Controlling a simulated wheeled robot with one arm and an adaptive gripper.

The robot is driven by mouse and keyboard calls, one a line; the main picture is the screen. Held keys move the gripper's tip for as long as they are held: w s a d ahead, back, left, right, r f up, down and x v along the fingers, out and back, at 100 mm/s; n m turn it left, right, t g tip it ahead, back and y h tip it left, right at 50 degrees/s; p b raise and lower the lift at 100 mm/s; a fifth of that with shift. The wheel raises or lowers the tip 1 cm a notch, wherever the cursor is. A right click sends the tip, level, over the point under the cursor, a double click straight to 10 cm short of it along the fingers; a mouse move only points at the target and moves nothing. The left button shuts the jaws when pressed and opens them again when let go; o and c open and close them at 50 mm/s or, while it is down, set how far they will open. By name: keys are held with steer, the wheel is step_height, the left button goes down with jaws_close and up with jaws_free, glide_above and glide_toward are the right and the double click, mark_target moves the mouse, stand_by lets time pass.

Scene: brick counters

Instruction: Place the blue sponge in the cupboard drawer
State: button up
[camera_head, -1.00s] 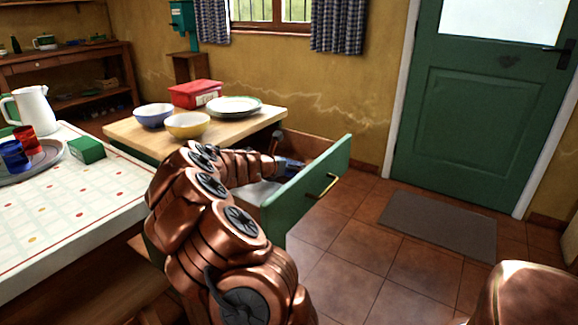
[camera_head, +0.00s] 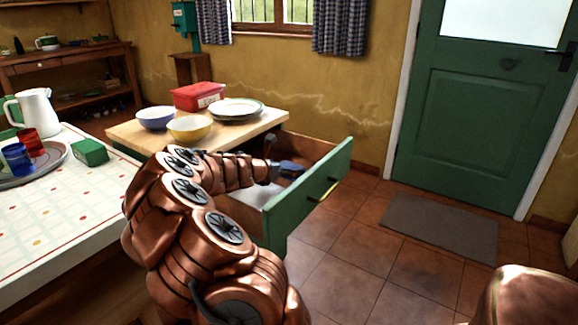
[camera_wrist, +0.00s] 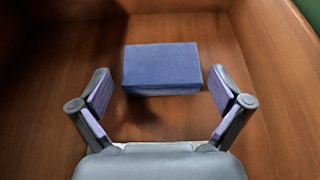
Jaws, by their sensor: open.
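The blue sponge (camera_wrist: 162,70) lies on the wooden floor of the open cupboard drawer (camera_wrist: 60,135) in the wrist view. My gripper (camera_wrist: 160,88) is open, with its two fingers spread to the left and right of the sponge's near part and a gap on each side. The sponge (camera_head: 290,168) shows there as a small blue patch by the gripper, partly covered.
The wooden cupboard top (camera_head: 140,132) holds a blue bowl (camera_head: 155,118), a yellow bowl (camera_head: 188,129), plates (camera_head: 236,109) and a red box (camera_head: 198,96). A white table (camera_head: 60,215) stands at the left. The tiled floor right of the drawer is open, with a mat (camera_head: 440,228).

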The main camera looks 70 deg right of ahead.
steer(key=shift+p+v, duration=0.95)
steer(key=shift+v, duration=3)
